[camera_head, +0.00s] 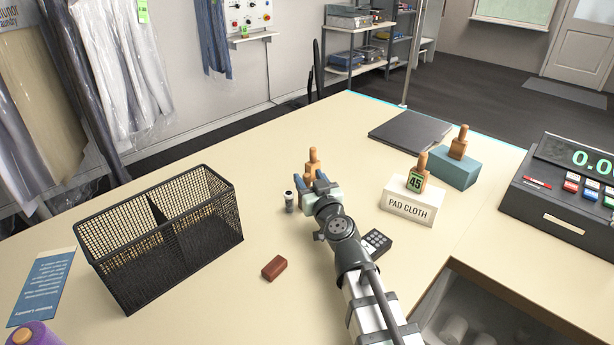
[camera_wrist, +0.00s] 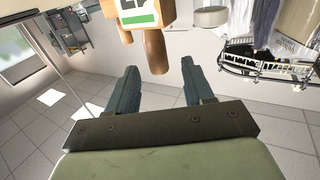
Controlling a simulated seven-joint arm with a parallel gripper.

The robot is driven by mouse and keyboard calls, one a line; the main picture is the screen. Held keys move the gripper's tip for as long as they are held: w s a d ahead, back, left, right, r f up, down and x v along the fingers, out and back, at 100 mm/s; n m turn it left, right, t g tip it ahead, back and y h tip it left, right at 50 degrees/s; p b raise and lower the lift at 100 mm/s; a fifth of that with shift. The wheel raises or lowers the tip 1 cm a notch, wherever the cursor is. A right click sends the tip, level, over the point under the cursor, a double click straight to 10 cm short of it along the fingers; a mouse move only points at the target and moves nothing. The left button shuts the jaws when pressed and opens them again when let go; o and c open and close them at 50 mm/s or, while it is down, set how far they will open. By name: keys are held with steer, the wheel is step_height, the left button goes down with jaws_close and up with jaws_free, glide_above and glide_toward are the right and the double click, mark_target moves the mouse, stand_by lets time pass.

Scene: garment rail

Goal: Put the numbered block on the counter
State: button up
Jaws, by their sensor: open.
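A wooden block with an upright handle (camera_head: 312,155) stands just beyond my gripper (camera_head: 309,179) in the head view; its lower part is hidden by the gripper. In the wrist view the block (camera_wrist: 132,10) appears inverted at the top, with a green and white label whose number is cut off. Its handle points toward the gap between the fingers. My gripper (camera_wrist: 158,75) is open and empty. A second block, marked 45 (camera_head: 415,181), stands on the white PAD CLOTH box (camera_head: 408,207). A third block (camera_head: 459,144) stands on a teal box (camera_head: 454,170). The counter (camera_head: 210,278) is beige.
A black mesh basket (camera_head: 190,260) stands left. A small dark cylinder (camera_head: 290,202) is close left of my gripper. A brown bar (camera_head: 274,267), a keypad (camera_head: 377,242), a dark flat slab (camera_head: 410,132) and a cash register (camera_head: 565,185) also occupy the counter.

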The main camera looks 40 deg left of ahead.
steer(key=v, duration=0.5)
steer(key=shift+d, duration=0.1)
steer(key=shift+c, duration=0.2)
step_height(320, 180, up, 9)
steer(key=n, duration=0.2)
steer(key=shift+f+m, duration=1)
steer(key=shift+f, duration=3.6)
steer(key=shift+x, duration=3.9)
steer(key=shift+s, duration=0.1)
